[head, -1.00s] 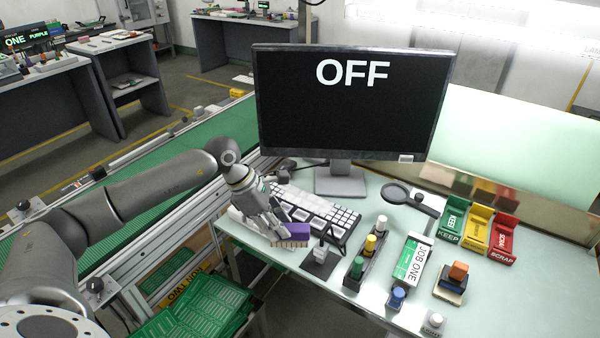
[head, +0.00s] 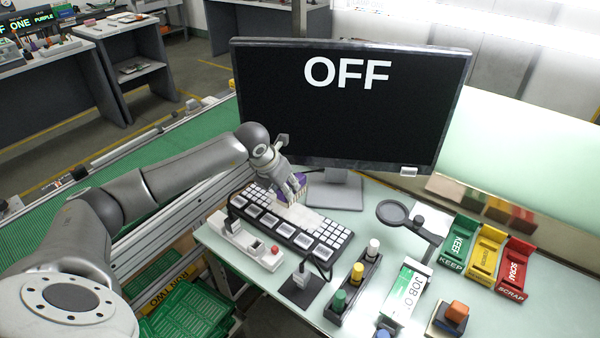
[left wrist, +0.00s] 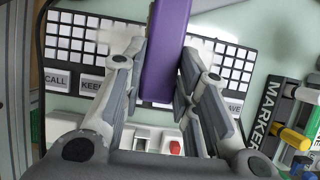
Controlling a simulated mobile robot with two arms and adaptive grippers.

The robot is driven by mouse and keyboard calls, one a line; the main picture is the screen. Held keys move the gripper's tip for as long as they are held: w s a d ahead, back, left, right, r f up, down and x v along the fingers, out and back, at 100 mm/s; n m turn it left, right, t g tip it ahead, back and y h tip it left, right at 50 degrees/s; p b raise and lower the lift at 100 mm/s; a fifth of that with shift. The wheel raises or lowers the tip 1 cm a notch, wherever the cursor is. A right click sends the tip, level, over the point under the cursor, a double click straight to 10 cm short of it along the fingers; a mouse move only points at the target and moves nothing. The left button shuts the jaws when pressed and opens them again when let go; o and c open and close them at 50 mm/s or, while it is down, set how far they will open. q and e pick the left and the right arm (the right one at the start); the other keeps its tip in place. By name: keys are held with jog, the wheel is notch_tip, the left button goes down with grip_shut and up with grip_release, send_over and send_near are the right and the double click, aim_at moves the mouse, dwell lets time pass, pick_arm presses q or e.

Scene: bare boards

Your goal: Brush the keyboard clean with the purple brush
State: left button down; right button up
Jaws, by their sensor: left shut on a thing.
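The keyboard (head: 318,236) lies on the bench in front of the monitor, black with white keys and large labelled keys. A pale, dusty-looking patch (head: 299,214) covers part of its middle. My left gripper (head: 294,188) is shut on the purple brush (head: 305,179), above the keyboard's far edge near the monitor stand. In the left wrist view the purple brush (left wrist: 165,50) stands between both fingers and hides the keyboard's middle behind it; keys (left wrist: 75,40) show either side. I cannot tell whether the bristles touch the keys. My right gripper is not in view.
The monitor (head: 345,110), reading OFF, stands close behind the gripper. A white box with a red button (head: 262,250) and a small black stand (head: 302,290) lie in front of the keyboard. Markers in a rack (head: 357,272), a magnifier (head: 392,212) and coloured bins (head: 487,256) are to the right.

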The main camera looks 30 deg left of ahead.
aim_at(287, 203)
pick_arm(q)
jog(key=shift+w, duration=0.4)
jog(key=shift+s+f+b, duration=0.25)
jog(key=shift+f+b, duration=0.2)
jog(key=shift+f, duration=0.2)
jog(key=shift+s+f+b, duration=0.25)
jog(key=shift+f+b, duration=0.2)
jog(key=shift+f, duration=0.15)
jog(key=shift+w+f+b, duration=0.15)
jog(key=shift+f+b, duration=0.3)
jog(key=shift+f, duration=0.9)
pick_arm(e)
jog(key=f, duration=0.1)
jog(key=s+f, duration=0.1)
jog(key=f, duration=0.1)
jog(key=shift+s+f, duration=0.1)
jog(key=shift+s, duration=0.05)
pick_arm(q)
jog(key=shift+f+b, duration=0.6)
jog(key=shift+b, duration=0.2)
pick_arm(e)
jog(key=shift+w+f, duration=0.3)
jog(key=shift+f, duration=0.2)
pick_arm(q)
jog(key=shift+d, duration=0.15)
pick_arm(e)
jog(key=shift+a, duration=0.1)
